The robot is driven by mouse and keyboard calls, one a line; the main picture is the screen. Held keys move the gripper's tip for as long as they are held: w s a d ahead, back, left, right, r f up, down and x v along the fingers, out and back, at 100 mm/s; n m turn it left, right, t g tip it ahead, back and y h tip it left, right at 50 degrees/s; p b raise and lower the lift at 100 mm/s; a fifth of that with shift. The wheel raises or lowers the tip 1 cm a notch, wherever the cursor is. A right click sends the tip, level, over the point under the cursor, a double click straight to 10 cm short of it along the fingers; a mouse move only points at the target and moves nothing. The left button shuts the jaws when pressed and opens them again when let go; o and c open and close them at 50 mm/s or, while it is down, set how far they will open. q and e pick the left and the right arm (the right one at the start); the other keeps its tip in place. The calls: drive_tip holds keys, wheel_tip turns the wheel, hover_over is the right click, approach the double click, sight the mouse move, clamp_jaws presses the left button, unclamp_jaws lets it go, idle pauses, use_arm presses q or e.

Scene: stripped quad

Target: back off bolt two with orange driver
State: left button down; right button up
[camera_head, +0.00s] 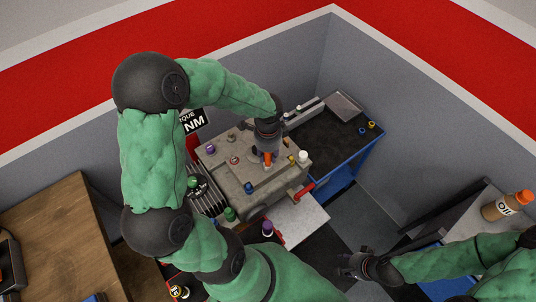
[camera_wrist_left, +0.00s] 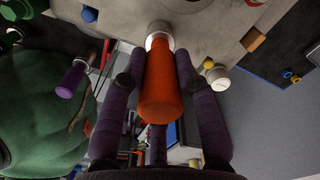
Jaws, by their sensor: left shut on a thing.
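The orange driver (camera_head: 267,158) stands on the top of the grey engine block (camera_head: 235,178). In the left wrist view the orange driver (camera_wrist_left: 162,90) has a pale metal collar at its far end, against the block's grey surface. My left gripper (camera_head: 267,148) has its purple-grey fingers closed around the orange handle, as the left wrist view (camera_wrist_left: 162,85) shows. The bolt under the driver is hidden, and I cannot read any bolt number. My right gripper (camera_head: 348,266) hangs low over the floor, away from the block; its fingers are too small and dark to judge.
Coloured knobs stand around the block: purple (camera_head: 210,149), blue (camera_head: 248,187), green (camera_head: 229,213), white (camera_head: 303,155). A dark-topped blue bench (camera_head: 345,135) stands behind right. An orange-capped bottle (camera_head: 505,206) is at right. A wooden table (camera_head: 50,225) is at left.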

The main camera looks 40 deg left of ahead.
use_arm(q)
drive_tip(key=shift+n, duration=0.4)
drive_tip(key=shift+n+b, duration=0.4)
drive_tip(key=shift+n, duration=0.7)
